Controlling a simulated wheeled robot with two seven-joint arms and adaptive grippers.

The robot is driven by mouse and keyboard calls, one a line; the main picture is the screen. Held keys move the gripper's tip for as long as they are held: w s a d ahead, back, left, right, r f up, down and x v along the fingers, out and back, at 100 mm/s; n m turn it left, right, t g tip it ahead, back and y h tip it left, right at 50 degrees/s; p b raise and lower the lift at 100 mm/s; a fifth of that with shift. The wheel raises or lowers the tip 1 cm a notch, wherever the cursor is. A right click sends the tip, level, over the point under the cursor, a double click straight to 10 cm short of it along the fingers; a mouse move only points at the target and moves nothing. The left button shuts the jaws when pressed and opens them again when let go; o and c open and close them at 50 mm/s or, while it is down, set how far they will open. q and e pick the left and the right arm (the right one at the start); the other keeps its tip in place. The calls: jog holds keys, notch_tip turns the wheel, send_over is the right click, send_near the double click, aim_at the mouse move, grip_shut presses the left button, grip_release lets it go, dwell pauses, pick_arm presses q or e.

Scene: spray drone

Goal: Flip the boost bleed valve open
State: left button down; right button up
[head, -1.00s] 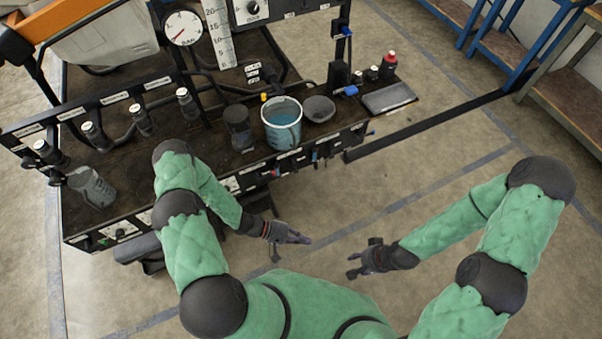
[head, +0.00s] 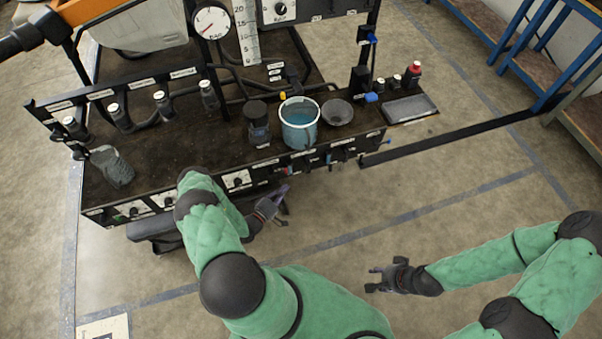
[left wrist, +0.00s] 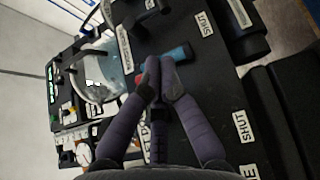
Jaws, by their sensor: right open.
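Several small valve handles (head: 308,160) sit along the front edge of the dark bench in the head view. Their labels are too small to read there, so I cannot tell which is the boost bleed valve. In the left wrist view a blue handle (left wrist: 179,53) lies just beyond my fingertips, with a bit of red beside them and SHUT labels around. My left gripper (head: 284,198) is below the bench's front edge; its fingertips (left wrist: 160,68) are together, with contact on the handle unclear. My right gripper (head: 372,280) is open and empty over the floor.
The bench (head: 160,150) carries a bucket of blue liquid (head: 300,130), a dark jar (head: 258,125), a bowl (head: 337,112), a clear beaker (head: 112,168) and a tray (head: 410,108). A gauge (head: 212,22) stands behind.

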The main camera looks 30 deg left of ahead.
aim_at(307, 165)
pick_arm(q)
jog(key=shift+w, duration=0.15)
jog(key=w+d+b, duration=0.1)
jog(key=w+b, duration=0.1)
jog(key=w, duration=0.7)
jog(key=shift+w+d, duration=0.15)
jog(key=shift+w, duration=0.2)
jog(key=shift+f+b, duration=0.1)
jog(key=shift+b, duration=0.3)
